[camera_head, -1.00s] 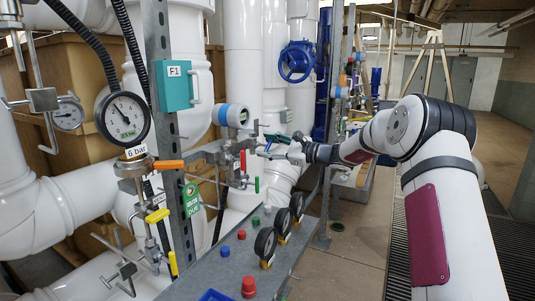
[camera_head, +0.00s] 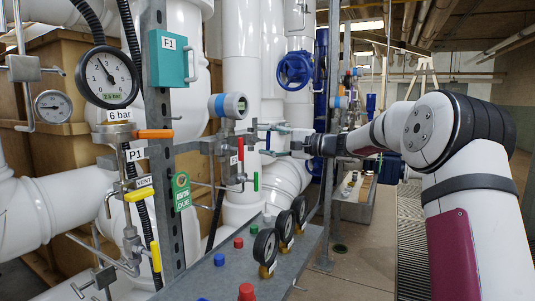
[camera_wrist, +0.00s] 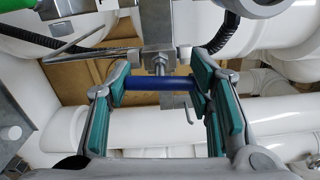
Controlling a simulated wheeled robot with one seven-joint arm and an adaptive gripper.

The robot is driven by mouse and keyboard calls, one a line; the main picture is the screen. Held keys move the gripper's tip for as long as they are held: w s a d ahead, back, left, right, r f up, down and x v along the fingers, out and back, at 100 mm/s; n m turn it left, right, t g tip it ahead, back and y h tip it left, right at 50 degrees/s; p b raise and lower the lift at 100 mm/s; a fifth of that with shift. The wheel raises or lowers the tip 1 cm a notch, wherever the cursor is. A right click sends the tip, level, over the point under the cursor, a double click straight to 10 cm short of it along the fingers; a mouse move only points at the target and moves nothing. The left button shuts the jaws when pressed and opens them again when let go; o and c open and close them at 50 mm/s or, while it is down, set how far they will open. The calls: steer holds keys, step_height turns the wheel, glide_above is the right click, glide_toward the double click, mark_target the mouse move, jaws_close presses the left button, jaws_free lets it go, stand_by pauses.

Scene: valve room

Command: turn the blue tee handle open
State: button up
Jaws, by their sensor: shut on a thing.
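The blue tee handle (camera_wrist: 158,84) is a short blue bar lying crosswise in the wrist view, on a metal stem below a grey block (camera_wrist: 158,32). My gripper (camera_wrist: 162,82) has its teal-padded fingers at the two ends of the bar and is shut on it. In the head view my gripper (camera_head: 270,140) is at the small metal fittings on the pipe line, right of the red lever (camera_head: 240,149). The handle is too small and covered there to make out.
A pressure gauge (camera_head: 107,77), yellow lever (camera_head: 139,194) and orange lever (camera_head: 155,134) stand at left. A blue handwheel (camera_head: 294,70) is behind. The floor at right is open.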

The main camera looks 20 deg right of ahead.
steer(key=shift+f+n+b, duration=0.1)
steer(key=shift+n+b, duration=0.6)
steer(key=shift+b, duration=0.1)
steer(key=o, duration=1.2)
steer(key=shift+d, duration=0.1)
steer(key=v, duration=1.2)
